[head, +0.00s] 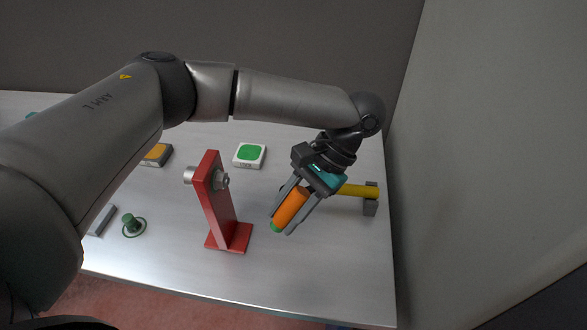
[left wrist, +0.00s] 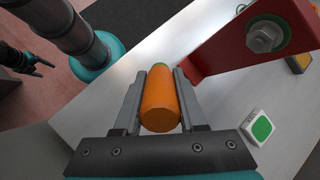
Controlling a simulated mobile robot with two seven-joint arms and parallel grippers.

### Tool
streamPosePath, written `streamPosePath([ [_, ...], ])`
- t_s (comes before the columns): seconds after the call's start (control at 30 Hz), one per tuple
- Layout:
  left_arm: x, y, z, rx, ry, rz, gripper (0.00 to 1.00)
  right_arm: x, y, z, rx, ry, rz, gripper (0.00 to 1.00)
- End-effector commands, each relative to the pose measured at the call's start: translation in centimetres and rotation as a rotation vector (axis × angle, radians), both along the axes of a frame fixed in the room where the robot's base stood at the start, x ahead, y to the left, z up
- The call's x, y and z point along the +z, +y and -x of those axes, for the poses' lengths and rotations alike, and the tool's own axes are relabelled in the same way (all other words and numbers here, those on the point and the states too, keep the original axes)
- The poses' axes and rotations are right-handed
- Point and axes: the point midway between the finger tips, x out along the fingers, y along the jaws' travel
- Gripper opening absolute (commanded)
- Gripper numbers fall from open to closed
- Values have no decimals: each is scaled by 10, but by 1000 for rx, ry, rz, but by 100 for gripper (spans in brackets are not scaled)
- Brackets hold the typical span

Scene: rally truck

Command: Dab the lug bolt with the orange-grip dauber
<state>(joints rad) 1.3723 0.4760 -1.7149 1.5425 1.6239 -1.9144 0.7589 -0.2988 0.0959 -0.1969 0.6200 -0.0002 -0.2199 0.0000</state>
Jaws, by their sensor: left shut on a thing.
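My left gripper (head: 286,212) is shut on the orange grip of the dauber (head: 291,206), which points down and to the left above the table. A green tip shows at its lower end. The left wrist view shows the orange grip (left wrist: 161,101) between the two fingers, with a little green at its far end. The lug bolt (head: 222,180) is a grey hex head on the upper part of a red upright stand, left of the dauber and apart from it. It also shows in the left wrist view (left wrist: 264,37), with a green ring around it.
The red stand (head: 218,205) rises from a red base on the metal table. A white block with a green top (head: 249,155) lies behind it. A yellow-handled tool (head: 358,190) lies at right. A green knob (head: 132,224) is at left. A dark gripper-like part (left wrist: 28,62) shows at the wrist view's left.

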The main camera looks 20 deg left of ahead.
Motion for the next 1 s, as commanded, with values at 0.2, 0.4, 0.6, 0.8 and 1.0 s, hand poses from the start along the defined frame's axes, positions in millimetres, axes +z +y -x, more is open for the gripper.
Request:
streamPosePath([
  [0.2,24,2,-7,-273,64,-210,0,54,12,1,-3,0,-17,72],
  [0.4,37,4,-16,-426,74,-334,0,77,20,1,-3,1,-27,72],
  [0.6,41,7,-19,-473,74,-374,0,81,18,1,-1,1,-24,72],
  [0.8,39,22,-16,-473,74,-374,0,75,14,1,0,2,-18,72],
  [1.0,39,43,-11,-472,73,-373,0,67,12,1,-1,1,-16,72],
])
